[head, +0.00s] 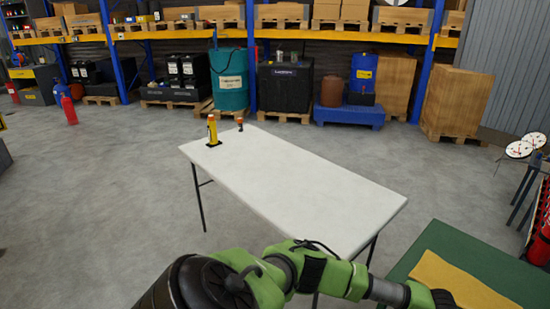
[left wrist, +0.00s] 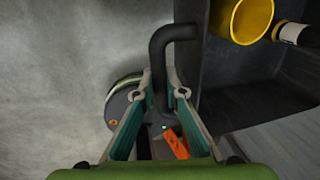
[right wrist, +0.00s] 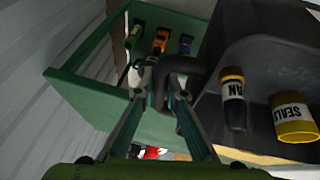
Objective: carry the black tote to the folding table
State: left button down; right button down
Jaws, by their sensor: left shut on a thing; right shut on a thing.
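The black tote (left wrist: 235,82) fills the right side of the left wrist view and also shows in the right wrist view (right wrist: 270,55). My left gripper (left wrist: 160,93) is shut on one black tube handle of it. My right gripper (right wrist: 160,94) is shut on another handle. Inside the tote are a yellow-rimmed jar marked SEALS (right wrist: 294,118) and a dark bottle with a white label (right wrist: 233,100). The white folding table (head: 290,175) stands mid-view in the head view. The tote and both grippers are outside the head view.
A green bench (head: 450,245) with a tan mat (head: 460,282) is at lower right. Floor left of the table is open.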

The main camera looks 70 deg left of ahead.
aim_at(301, 191)
jog(key=k+j, duration=0.55)
jog(key=j, duration=0.2)
jog(key=k+j+u, duration=0.35)
jog(key=j+u, duration=0.2)
jog(key=j, duration=0.1)
